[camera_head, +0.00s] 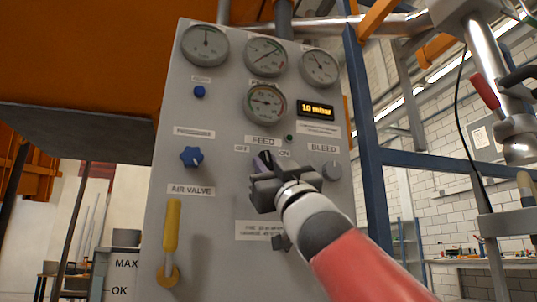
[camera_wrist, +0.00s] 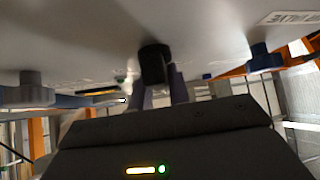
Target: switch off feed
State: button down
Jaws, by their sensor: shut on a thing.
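The feed switch, a black knob (camera_wrist: 154,65), sits on the grey control panel (camera_head: 215,100) below the FEED label (camera_head: 263,141), with OFF to its left and ON to its right. My gripper (camera_head: 264,161) is at the switch, in front of the panel. In the wrist view my gripper's purple-grey fingers (camera_wrist: 159,92) are shut on the black knob. My fingers hide most of the knob in the head view, so I cannot tell which way it points.
The grey bleed knob (camera_head: 331,170) is close to the right of my gripper. A blue pressure knob (camera_head: 191,156) and a yellow air valve lever (camera_head: 171,228) are to the left. Gauges (camera_head: 265,103) and a lit display (camera_head: 316,109) are above. A blue post (camera_head: 365,130) stands right.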

jog(key=n+g+y+p, duration=0.1)
jog(key=n+p, duration=0.1)
jog(key=n+g+y+p, duration=0.1)
jog(key=n, duration=0.1)
jog(key=n+g+y+p, duration=0.1)
jog(key=p, duration=0.1)
jog(key=shift+w+r+n+g+p, duration=0.2)
jog(key=shift+r+n+g+p, duration=0.1)
jog(key=shift+n+g, duration=0.1)
jog(key=shift+f+n+g+y+p, duration=0.25)
jog(key=shift+n+g+y+p, duration=0.2)
jog(key=shift+n, duration=0.2)
jog(key=shift+f+n+g+y+p, duration=0.25)
jog(key=shift+n+g+y+p, duration=0.1)
jog(key=shift+n+g, duration=0.25)
jog(key=c, duration=1.3)
grip_release()
jog(key=shift+w+f, duration=0.1)
jog(key=shift+w, duration=0.05)
jog(key=b+v, duration=0.2)
jog(key=v, duration=0.5)
jog(key=shift+s+d+f, duration=0.15)
jog(key=shift+s+d, duration=0.05)
jog(key=shift+s, duration=0.15)
